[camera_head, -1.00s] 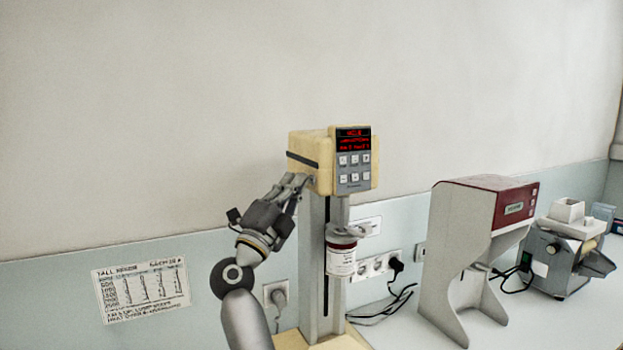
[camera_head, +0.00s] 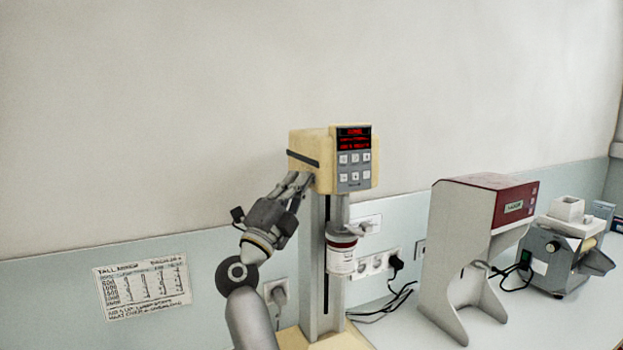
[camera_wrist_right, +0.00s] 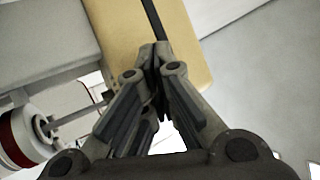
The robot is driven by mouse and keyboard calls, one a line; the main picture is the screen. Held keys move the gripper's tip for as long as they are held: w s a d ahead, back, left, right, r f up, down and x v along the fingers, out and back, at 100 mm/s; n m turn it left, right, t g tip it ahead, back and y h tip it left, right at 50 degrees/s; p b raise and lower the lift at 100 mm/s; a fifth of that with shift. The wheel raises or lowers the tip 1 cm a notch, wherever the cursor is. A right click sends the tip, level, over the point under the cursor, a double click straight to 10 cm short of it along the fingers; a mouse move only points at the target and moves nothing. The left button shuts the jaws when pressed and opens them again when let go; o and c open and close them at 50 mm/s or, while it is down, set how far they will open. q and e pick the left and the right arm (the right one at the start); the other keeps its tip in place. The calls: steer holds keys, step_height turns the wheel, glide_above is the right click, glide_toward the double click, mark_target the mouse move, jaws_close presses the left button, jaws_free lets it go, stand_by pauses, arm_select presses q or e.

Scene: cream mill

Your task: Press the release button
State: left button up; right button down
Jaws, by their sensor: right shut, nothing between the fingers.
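The cream mill (camera_head: 305,160) is a tall stand with a yellowish head. Its front panel (camera_head: 355,160) has a red lit display and several pale buttons. A white jar with a dark red band (camera_head: 341,256) hangs under the head beside the column. My right gripper (camera_head: 304,180) is shut and empty, with its fingertips at the lower left side of the head. In the right wrist view the shut fingertips (camera_wrist_right: 159,50) lie over the yellow housing (camera_wrist_right: 135,40), near a dark strip; I cannot tell if they touch. No button is clearly marked as the release button. My left gripper is not in view.
A grey and dark red machine (camera_head: 475,250) and a smaller grey machine (camera_head: 565,250) stand to the right on the white bench. Sockets and black cables (camera_head: 385,305) are behind the mill. A paper chart (camera_head: 143,285) is on the wall at left.

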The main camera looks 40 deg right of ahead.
stand_by(0.3)
steer(key=shift+w+a, duration=0.1)
steer(key=shift+a, duration=0.55)
steer(key=a, duration=0.2)
steer(key=w+a, duration=0.1)
steer(key=a, duration=0.2)
steer(key=shift+w, duration=0.1)
steer(key=shift+d, duration=0.1)
stand_by(0.8)
